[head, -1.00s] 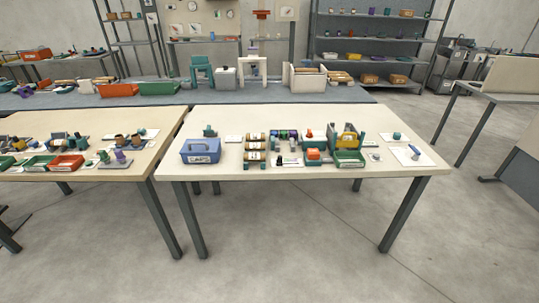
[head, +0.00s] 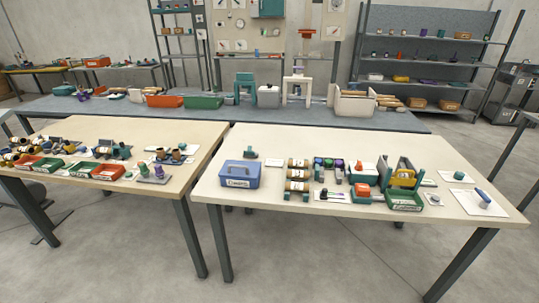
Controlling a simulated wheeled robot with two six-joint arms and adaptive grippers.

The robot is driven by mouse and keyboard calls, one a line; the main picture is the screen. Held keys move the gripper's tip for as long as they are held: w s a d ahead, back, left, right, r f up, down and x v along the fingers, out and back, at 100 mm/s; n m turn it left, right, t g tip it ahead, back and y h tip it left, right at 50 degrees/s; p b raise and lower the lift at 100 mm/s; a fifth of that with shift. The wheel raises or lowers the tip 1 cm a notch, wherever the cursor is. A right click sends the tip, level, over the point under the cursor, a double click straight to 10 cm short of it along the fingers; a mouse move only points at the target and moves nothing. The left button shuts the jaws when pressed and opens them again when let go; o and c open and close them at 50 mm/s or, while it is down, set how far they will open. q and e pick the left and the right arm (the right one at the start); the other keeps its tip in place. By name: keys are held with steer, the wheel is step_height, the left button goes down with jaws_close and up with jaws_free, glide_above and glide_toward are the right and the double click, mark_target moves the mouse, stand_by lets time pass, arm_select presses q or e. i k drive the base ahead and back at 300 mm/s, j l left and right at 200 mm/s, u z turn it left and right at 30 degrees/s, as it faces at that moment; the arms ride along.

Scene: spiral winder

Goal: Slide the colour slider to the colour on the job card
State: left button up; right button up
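Neither of my grippers is in view. The colour slider cannot be made out for certain at this distance. On the right table a row of small green, purple and teal pieces (head: 328,162) stands beside a rack of cream rolls (head: 297,174). To their right are a teal and orange device (head: 362,172) and a yellow and teal device (head: 403,174). Several small white cards or sheets lie among them, one of them a blank-looking white card (head: 273,163) near the blue box. Their print is too small to read, so I cannot tell which is the job card.
The right table (head: 290,207) also holds a blue box (head: 239,174) and a green tray (head: 404,200). The left table (head: 150,187) carries trays and small parts. A grey bench (head: 60,108) runs behind both. Open floor (head: 330,260) lies in front, with table legs standing on it.

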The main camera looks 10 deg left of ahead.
mark_target(323, 195)
steer(key=i+j, duration=0.6)
steer(key=i, duration=0.2)
